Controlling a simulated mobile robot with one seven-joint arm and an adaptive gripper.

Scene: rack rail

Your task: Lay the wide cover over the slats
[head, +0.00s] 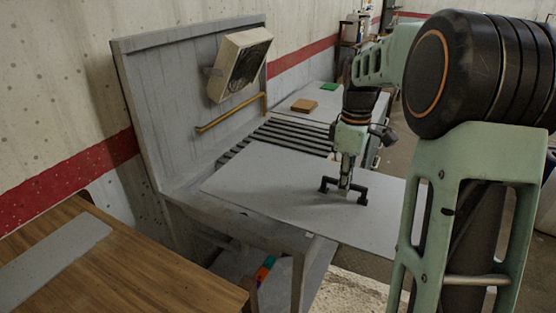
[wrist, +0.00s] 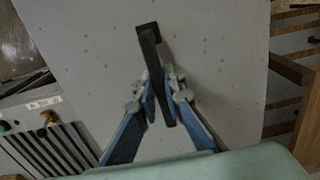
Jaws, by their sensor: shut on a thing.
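The wide cover is a flat pale grey panel (head: 262,187) with a black handle (head: 361,190) standing on it. It lies level at the near part of the grey bench, its right part reaching out past the bench's front edge. My gripper (head: 345,186) is shut on the black handle. The wrist view shows the fingers (wrist: 164,100) on both sides of the handle (wrist: 150,48), with the panel (wrist: 220,60) behind. The dark slats (head: 285,138) show beyond the panel's far edge, uncovered there. Whether the panel touches the bench is unclear.
A brown block (head: 304,105) and a green block (head: 329,87) lie on the far surface. A vent box (head: 240,63) and a yellow rail (head: 228,114) are on the back panel. A wooden table (head: 130,262) stands at near left, with a grey strip (head: 55,262) on it.

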